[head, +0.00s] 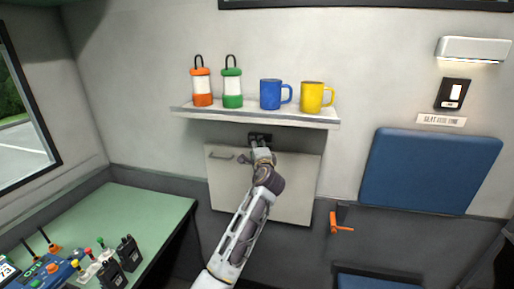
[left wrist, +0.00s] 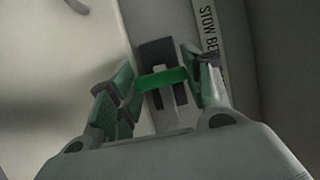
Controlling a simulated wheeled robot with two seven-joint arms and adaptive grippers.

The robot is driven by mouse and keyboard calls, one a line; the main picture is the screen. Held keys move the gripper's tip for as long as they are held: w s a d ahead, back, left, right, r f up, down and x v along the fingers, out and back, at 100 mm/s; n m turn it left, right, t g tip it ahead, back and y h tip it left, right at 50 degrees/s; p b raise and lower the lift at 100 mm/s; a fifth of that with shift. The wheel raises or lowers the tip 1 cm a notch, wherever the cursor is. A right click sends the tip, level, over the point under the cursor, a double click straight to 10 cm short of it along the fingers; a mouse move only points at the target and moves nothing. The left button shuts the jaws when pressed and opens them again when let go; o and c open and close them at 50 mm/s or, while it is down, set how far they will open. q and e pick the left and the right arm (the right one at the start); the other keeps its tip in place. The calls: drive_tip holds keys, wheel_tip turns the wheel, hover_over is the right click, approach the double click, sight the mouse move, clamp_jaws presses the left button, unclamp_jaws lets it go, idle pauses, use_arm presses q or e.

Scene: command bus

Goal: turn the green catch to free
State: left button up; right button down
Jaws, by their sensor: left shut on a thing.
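The green catch (left wrist: 162,79) shows in the left wrist view as a short bright green bar lying crosswise over a dark backing plate (left wrist: 155,50). My left gripper (left wrist: 160,85) is shut on it, with one finger at each end of the bar. In the head view my left gripper (head: 260,142) is at the top edge of a pale panel (head: 295,185) under the shelf. It hides the green catch there.
A shelf (head: 250,115) just above the gripper holds an orange lantern (head: 202,86), a green lantern (head: 232,87), a blue mug (head: 270,94) and a yellow mug (head: 311,97). An orange lever (head: 341,228) is lower right. A green desk (head: 150,212) stands left.

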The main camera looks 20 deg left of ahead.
idle(0.4)
use_arm(q)
drive_tip(key=o, duration=1)
drive_tip(key=shift+v, duration=6)
